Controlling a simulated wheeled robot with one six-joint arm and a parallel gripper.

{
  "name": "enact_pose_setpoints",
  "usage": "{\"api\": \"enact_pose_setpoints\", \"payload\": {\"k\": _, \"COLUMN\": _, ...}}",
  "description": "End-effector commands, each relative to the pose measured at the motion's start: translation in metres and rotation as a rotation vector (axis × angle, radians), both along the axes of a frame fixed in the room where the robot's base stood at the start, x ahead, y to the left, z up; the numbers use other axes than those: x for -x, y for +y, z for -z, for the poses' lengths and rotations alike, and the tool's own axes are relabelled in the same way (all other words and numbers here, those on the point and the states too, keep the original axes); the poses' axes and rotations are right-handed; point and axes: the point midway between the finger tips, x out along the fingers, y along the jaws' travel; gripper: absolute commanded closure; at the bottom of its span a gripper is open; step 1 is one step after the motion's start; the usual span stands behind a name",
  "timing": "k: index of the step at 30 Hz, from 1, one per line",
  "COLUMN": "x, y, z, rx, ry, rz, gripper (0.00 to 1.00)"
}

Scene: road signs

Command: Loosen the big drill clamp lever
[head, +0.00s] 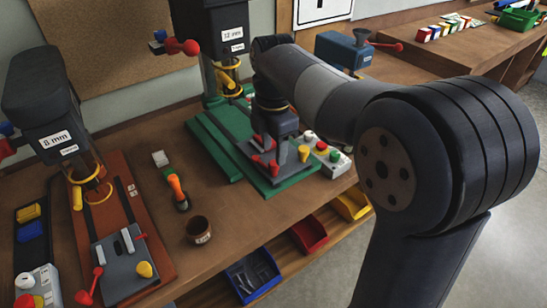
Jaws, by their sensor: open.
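The big drill (222,22), labelled 12 mm, stands at the back on a green base (212,148). A grey vise plate with a yellow knob (304,153) lies on that base. My gripper (273,148) points down over the vise, at the red clamp lever (271,168). The gripper is open. Its fingertips are small and dark here, and I cannot tell whether they touch the lever. Part of the lever is hidden by the gripper.
A smaller 8 mm drill (46,106) with its own red lever (84,297) stands at left. A brush (176,189) and a brown cup (198,230) sit between the drills. A button box (327,153) stands right of the vise. Coloured bins (309,234) are below the table edge.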

Motion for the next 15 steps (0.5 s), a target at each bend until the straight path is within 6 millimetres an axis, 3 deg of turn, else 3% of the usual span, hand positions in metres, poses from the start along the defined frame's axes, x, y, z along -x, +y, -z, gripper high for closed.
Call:
{"api": "enact_pose_setpoints", "payload": {"k": 6, "x": 0.000, "y": 0.000, "z": 0.031, "rx": 0.000, "ry": 0.001, "rz": 0.001, "gripper": 0.55}}
{"api": "enact_pose_setpoints", "payload": {"k": 15, "x": 0.000, "y": 0.000, "z": 0.040, "rx": -0.001, "ry": -0.002, "rz": 0.001, "gripper": 0.55}}
